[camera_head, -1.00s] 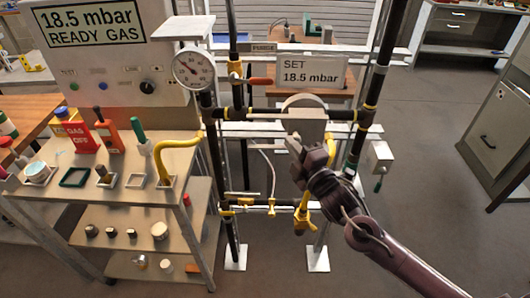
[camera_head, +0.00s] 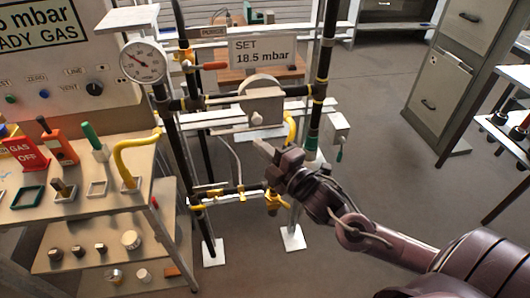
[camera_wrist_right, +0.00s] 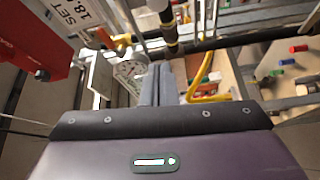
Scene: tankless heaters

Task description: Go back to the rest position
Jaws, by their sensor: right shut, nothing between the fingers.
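My right gripper (camera_head: 268,152) is in front of the pipe rig, below the grey regulator body (camera_head: 262,105). Its fingers are shut together with nothing between them. In the right wrist view the closed fingers (camera_wrist_right: 158,86) point toward the rig, with the dial gauge (camera_wrist_right: 130,68) beyond them. The arm reaches in from the lower right of the head view. My left gripper does not show in either view.
The rig has black pipes, a pressure gauge (camera_head: 143,62) and a sign reading SET 18.5 mbar (camera_head: 263,51). A tool shelf (camera_head: 100,205) stands at left. A grey cabinet (camera_head: 440,75) stands at right. Floor (camera_head: 385,130) between rig and cabinet is clear.

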